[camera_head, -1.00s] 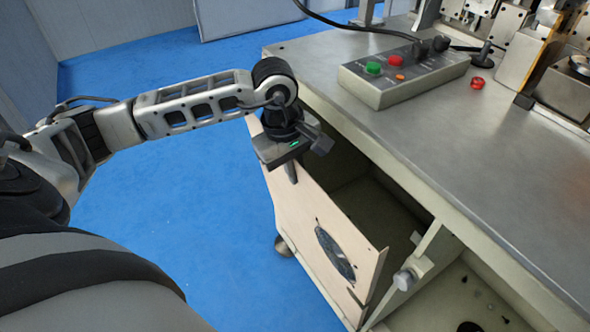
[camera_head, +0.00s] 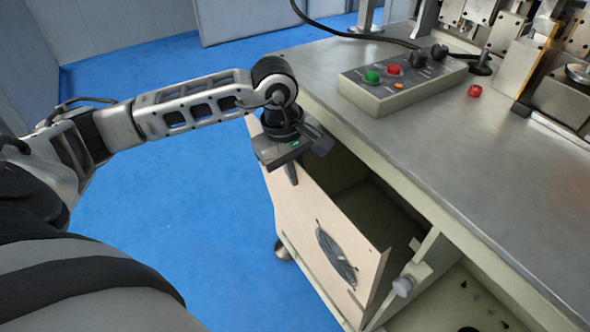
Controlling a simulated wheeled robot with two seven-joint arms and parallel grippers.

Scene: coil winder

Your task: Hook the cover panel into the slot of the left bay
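The cover panel (camera_head: 312,222) is a pale beige sheet with a round dark fan grille (camera_head: 337,256). It stands tilted at the front of the left bay (camera_head: 378,205), whose dark inside shows above and behind the panel's top edge. My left gripper (camera_head: 291,172) points down at the panel's upper left edge, and its fingers appear closed on that edge. Its far finger is hidden behind the panel. The slot is hidden, and whether the panel's lower edge sits in it cannot be seen. My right gripper is out of view.
The grey worktop (camera_head: 440,150) overhangs the bay. A control box (camera_head: 400,82) with green and red buttons and a loose red cap (camera_head: 475,91) lie on it. Blue floor (camera_head: 170,220) is clear at left.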

